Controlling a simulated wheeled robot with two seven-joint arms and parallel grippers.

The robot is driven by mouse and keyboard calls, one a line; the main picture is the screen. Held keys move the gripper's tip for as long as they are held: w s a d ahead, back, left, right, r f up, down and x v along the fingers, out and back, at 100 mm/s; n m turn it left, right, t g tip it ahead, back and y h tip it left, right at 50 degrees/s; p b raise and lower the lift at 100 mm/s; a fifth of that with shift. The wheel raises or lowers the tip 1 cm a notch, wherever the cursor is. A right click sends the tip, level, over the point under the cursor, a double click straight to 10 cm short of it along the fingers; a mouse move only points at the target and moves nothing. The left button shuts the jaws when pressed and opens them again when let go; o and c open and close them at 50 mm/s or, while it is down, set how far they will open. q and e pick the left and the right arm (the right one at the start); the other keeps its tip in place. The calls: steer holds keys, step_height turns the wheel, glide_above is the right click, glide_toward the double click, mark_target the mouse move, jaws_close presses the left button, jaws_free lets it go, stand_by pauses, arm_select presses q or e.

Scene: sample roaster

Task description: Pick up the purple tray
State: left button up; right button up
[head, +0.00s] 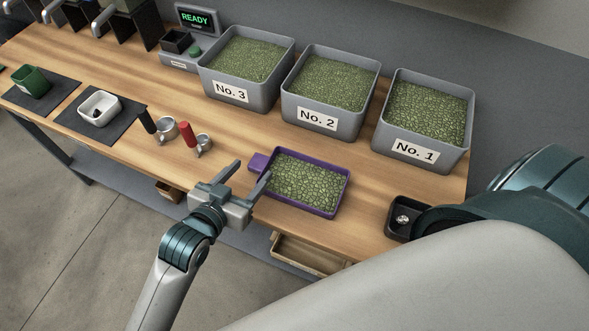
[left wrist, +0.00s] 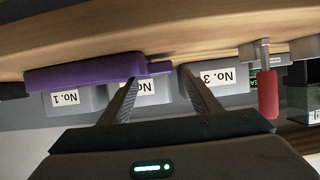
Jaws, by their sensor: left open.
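The purple tray (head: 304,182) lies on the wooden table near its front edge, filled with green beans. A short purple handle (head: 258,162) sticks out at its left side. My left gripper (head: 251,174) is open and empty beside the handle end of the tray. In the left wrist view the picture is upside down; the tray (left wrist: 85,72) shows beyond the fingers of my left gripper (left wrist: 160,90). Its handle (left wrist: 160,68) appears between the two fingertips, but I cannot tell whether it is touched. My right gripper is not in view.
Grey bins No. 3 (head: 231,96), No. 2 (head: 314,118) and No. 1 (head: 402,149) stand behind the tray. A red-handled scoop (head: 188,134) and a black-handled one (head: 148,122) are to the left. A small black tray (head: 396,230) is at the right. An open drawer (head: 300,258) is below.

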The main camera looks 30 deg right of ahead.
mark_target(256, 167)
arm_select(q)
steer(key=p+x, duration=0.1)
steer(key=x, duration=0.2)
steer(key=shift+w+d+f, duration=0.1)
steer(key=shift+w+f, duration=0.05)
steer(key=shift+f, duration=0.1)
steer(key=shift+w+d+f, duration=0.3)
steer(key=shift+d, duration=0.1)
steer(key=shift+c, duration=0.3)
steer(key=c, duration=1.2)
steer(key=shift+r, duration=0.1)
